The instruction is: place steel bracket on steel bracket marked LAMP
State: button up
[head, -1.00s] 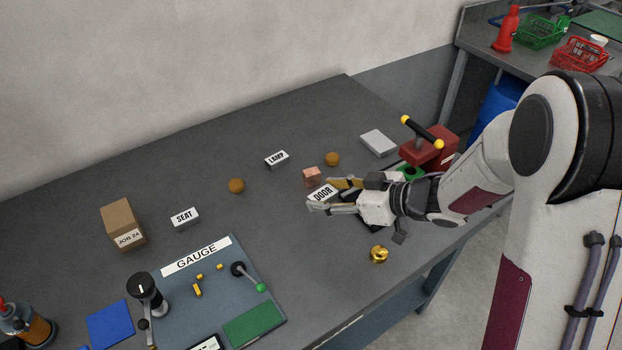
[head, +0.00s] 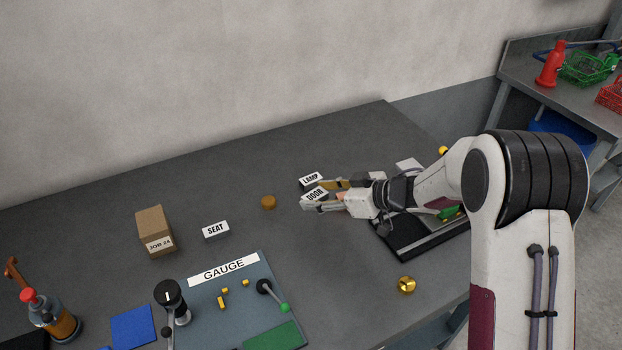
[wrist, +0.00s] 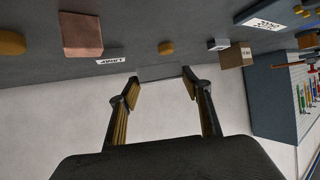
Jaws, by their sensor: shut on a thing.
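The steel bracket marked DOOR (head: 315,195) is a small pale block with a white label. My gripper (head: 326,194) is shut on it, in the air above the table in the head view. In the wrist view the held bracket shows as a grey strip (wrist: 158,73) between the fingers. The steel bracket marked LAMP (head: 311,179) appears just behind the held one, partly covered by it and the fingers; the gap between them is unclear. Its label (wrist: 110,60) shows left of the fingers in the wrist view. The steel bracket marked SEAT (head: 215,230) stands farther left.
A copper-coloured block (wrist: 82,35) stands near the LAMP bracket. A round brown piece (head: 268,202) lies left of my gripper. A JOB 24 box (head: 154,230), a GAUGE board (head: 245,285) and a gold piece (head: 407,284) are on the table. The back-left table is clear.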

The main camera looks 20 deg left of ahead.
jog(key=w+a+r, duration=0.2)
jog(key=w+a, duration=0.3)
jog(key=w, duration=0.2)
notch_tip(320, 180, up, 3)
jog(key=m+t+h, duration=0.1)
jog(key=m+t, duration=0.2)
send_over(315, 181)
jog(key=shift+a+r, duration=0.1)
jog(key=shift+r, duration=0.05)
jog(key=shift+f, duration=3.15)
jog(key=shift+f, duration=1.85)
jog(key=shift+f, duration=0.15)
